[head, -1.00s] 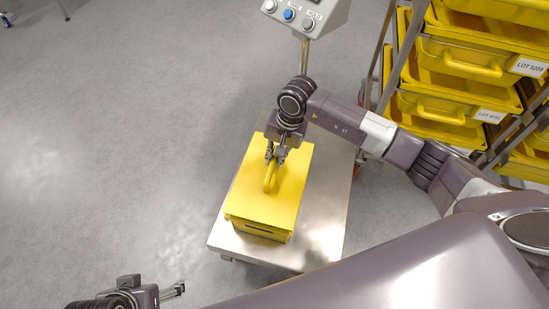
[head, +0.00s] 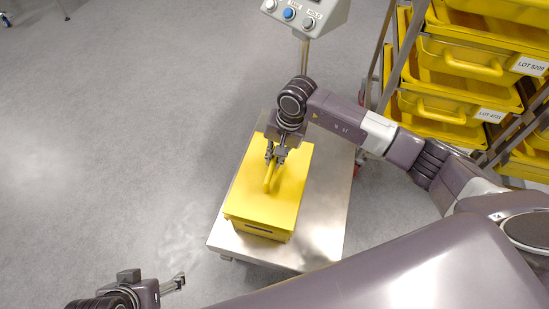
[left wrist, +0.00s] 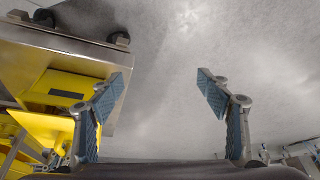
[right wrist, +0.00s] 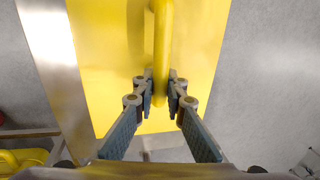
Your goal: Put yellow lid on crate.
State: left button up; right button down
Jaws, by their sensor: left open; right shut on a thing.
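My right gripper (head: 273,159) is shut on the lid's upright bar handle (head: 268,180). In the right wrist view, both fingertips (right wrist: 160,80) pinch the handle (right wrist: 161,38) above the lid (right wrist: 105,60). My left gripper (head: 181,282) is open and empty at the lower left, away from the crate. Its spread fingers (left wrist: 160,83) show in the left wrist view.
The crate stands on a steel table (head: 317,225) on casters, with bare steel to its right. A button panel on a post (head: 306,13) stands behind it. A rack of yellow bins (head: 457,62) is at the right.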

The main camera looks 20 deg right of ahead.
pick_arm(q)
jog(key=shift+w+d, duration=0.1)
jog(key=shift+w, duration=0.1)
jog(key=shift+w+r, duration=0.15)
jog(key=shift+w, duration=0.15)
jog(key=shift+w+d+r+t, duration=0.1)
jog(key=shift+w+t, duration=0.1)
jog(key=shift+t, duration=0.1)
pick_arm(e)
jog(key=shift+f, duration=0.1)
pick_arm(q)
jog(key=shift+w+d, duration=0.1)
jog(key=shift+w, duration=0.1)
jog(key=shift+w+d+r+t, duration=0.2)
jog(key=shift+w+t, duration=0.1)
jog(key=shift+w, duration=0.15)
pick_arm(e)
jog(key=shift+f, duration=0.1)
pick_arm(q)
jog(key=shift+w, duration=0.2)
jog(key=shift+r, duration=0.1)
jog(key=shift+w+b, duration=0.15)
jog(key=shift+b, duration=0.15)
pick_arm(e)
jog(key=shift+f, duration=0.1)
pick_arm(q)
jog(key=shift+w+d+r+t, duration=0.15)
jog(key=shift+w+r+t, duration=0.05)
jog(key=shift+w+t, duration=0.2)
